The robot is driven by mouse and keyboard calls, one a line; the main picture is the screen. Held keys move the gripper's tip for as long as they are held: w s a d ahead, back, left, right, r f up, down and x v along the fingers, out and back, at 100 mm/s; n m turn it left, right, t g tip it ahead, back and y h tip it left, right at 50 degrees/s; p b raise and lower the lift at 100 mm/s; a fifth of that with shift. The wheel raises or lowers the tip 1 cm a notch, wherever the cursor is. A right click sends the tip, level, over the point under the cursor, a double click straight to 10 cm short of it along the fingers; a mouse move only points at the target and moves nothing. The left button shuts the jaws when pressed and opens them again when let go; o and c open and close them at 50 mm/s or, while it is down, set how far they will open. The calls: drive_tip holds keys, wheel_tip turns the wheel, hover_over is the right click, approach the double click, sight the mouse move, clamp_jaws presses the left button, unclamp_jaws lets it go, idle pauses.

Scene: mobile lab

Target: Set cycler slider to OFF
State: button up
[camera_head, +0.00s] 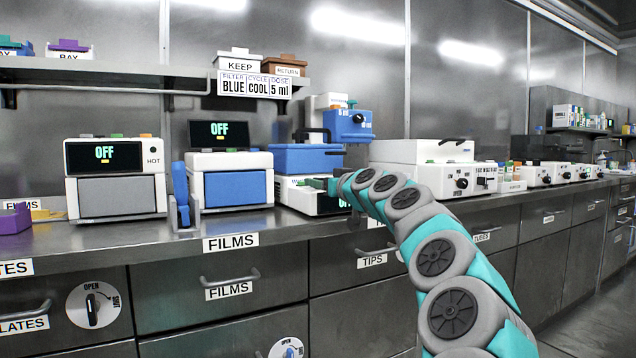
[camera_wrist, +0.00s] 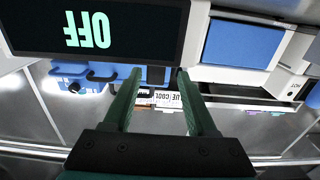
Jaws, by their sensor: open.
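A white machine with a blue lid (camera_head: 307,158) and a dark display on its front stands on the counter behind my gripper. In the wrist view its display (camera_wrist: 90,28) fills the upper left and reads OFF, upside down. I take it to be the cycler, but no label confirms this. My gripper (camera_head: 316,183) is at the machine's front, fingers pointing left. One fingertip lies by the display's edge.
A white machine with a blue panel (camera_head: 235,188) and an OFF screen stands to the left. Farther left is a grey-panelled machine (camera_head: 117,195) marked HOT. A blue upright holder (camera_head: 182,198) stands between them. A shelf sign (camera_head: 253,84) reads BLUE, COOL, 5 ml.

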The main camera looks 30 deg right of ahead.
drive_tip(key=shift+s, duration=2.55)
drive_tip(key=shift+d, duration=0.1)
